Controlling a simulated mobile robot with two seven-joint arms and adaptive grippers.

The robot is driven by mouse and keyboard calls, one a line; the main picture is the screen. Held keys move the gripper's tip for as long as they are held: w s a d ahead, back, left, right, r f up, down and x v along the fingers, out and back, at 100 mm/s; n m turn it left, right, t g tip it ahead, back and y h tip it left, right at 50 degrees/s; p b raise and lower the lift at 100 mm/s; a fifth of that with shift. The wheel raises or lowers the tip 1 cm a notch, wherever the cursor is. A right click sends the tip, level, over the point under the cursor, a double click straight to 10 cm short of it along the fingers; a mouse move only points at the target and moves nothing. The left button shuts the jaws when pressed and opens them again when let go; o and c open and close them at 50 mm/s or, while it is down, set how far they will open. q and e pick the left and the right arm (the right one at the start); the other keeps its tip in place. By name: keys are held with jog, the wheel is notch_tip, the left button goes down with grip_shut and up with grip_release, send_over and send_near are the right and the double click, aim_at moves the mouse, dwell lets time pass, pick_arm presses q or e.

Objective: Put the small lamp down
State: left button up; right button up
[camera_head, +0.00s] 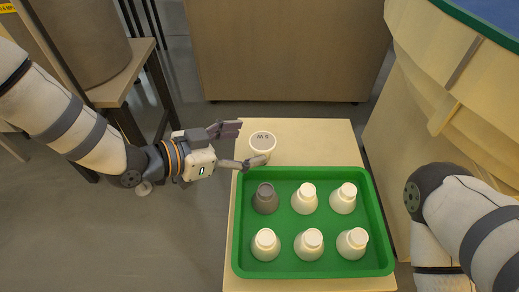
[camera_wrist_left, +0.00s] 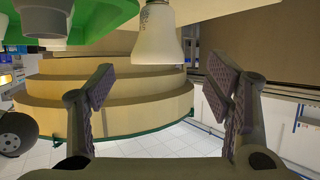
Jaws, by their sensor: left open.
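The small lamp (camera_head: 262,141) is a white bulb with its wide round face up and a "5 W" mark on it. It is over the bare strip of table behind the green tray, and appears to stand there. My left gripper (camera_head: 252,143) comes in from the left, open, with one finger behind the lamp and one in front. In the left wrist view, which is upside down, the lamp (camera_wrist_left: 157,40) shows between and beyond the spread fingers (camera_wrist_left: 163,82), apart from both. Its base is cut off there. My right gripper is out of view.
The green tray (camera_head: 313,174) lies on the light wooden table (camera_head: 328,134) just in front of the lamp. It holds several white bulbs (camera_head: 304,198) and one grey bulb (camera_head: 265,198). The strip of table right of the lamp is clear. A wooden cabinet (camera_head: 285,55) stands behind.

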aim_at(253, 146)
pick_arm(q)
jog(key=x, duration=0.2)
jog(key=b+x, duration=0.1)
jog(key=x, duration=0.2)
jog(key=shift+s+d+f, duration=0.1)
jog(key=shift+s+f, duration=0.05)
jog(key=shift+f, duration=0.2)
jog(key=shift+r, duration=0.1)
jog(key=c, duration=1.4)
jog(key=shift+o, duration=0.2)
